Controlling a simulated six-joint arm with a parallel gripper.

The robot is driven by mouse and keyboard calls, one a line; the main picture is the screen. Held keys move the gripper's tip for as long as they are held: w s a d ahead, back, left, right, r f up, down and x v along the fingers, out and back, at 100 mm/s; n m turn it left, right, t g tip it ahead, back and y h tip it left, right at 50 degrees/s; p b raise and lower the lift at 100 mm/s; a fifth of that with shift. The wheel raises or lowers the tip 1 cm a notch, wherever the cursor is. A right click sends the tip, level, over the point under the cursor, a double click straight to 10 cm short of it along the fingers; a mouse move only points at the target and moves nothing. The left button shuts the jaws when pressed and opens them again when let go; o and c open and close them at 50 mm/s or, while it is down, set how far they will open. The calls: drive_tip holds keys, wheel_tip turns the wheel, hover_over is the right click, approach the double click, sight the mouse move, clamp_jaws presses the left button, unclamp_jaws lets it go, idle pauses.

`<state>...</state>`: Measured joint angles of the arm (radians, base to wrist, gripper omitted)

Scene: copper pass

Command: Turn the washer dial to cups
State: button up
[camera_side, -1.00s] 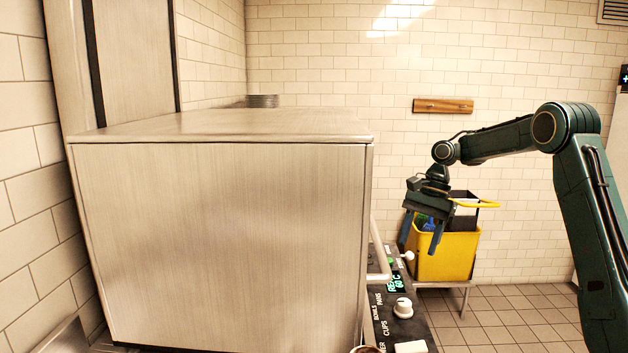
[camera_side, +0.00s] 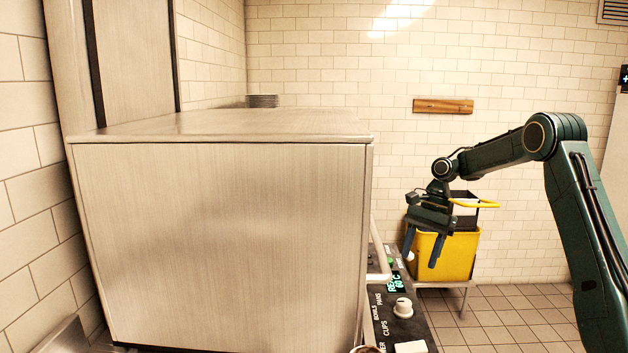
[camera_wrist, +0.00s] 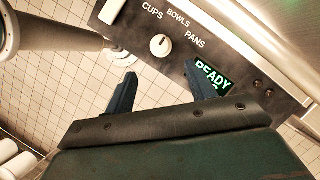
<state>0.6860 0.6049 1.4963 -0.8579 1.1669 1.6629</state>
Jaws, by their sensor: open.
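The washer dial is a round white knob (camera_side: 403,307) on the dark control panel (camera_side: 421,329) at the washer's front. In the wrist view the dial (camera_wrist: 160,45) sits just beyond my fingertips, with CUPS, BOWLS and PANS printed around it. A small dark mark shows on its upper face, but I cannot tell surely which word it points at. My gripper (camera_side: 420,262) is open and empty, above the panel's far part in the side view. In the wrist view its two fingers (camera_wrist: 160,72) are apart, with the dial between their lines and not touched.
A lit READY display (camera_wrist: 213,78) lies by one finger. A pale handle (camera_side: 381,274) juts from the washer (camera_side: 220,240). A yellow bin (camera_side: 446,256) on a cart stands behind my gripper. Open tiled floor lies at right.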

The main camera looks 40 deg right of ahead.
sight(405, 301)
drive_tip(key=x, duration=1.1)
drive_tip(key=shift+f, duration=0.25)
drive_tip(key=c, duration=1)
